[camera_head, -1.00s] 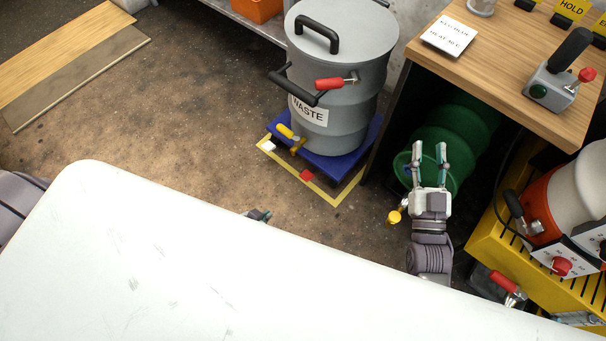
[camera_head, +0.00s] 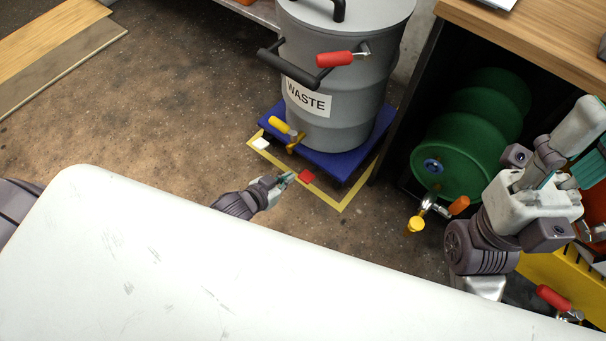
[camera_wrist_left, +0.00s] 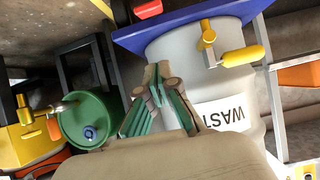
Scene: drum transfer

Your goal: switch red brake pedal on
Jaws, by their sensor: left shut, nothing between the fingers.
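The red brake pedal (camera_head: 307,177) is a small red pad at the front edge of the blue dolly (camera_head: 345,160) under the grey waste drum (camera_head: 335,85). It also shows at the top of the left wrist view (camera_wrist_left: 148,9). My left gripper (camera_head: 287,179) is shut and empty, low over the floor just left of the red pedal. Its tips look close to the pedal; I cannot tell whether they touch it. My right gripper (camera_head: 592,140) is at the right, fingers apart and nothing visible between them, in front of the wooden table.
A white pedal (camera_head: 261,143) sits at the dolly's left corner. The drum has a yellow-handled tap (camera_head: 283,126) and a red-handled valve (camera_head: 330,58). A green drum (camera_head: 460,150) lies under the table (camera_head: 530,40). My white body top fills the foreground.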

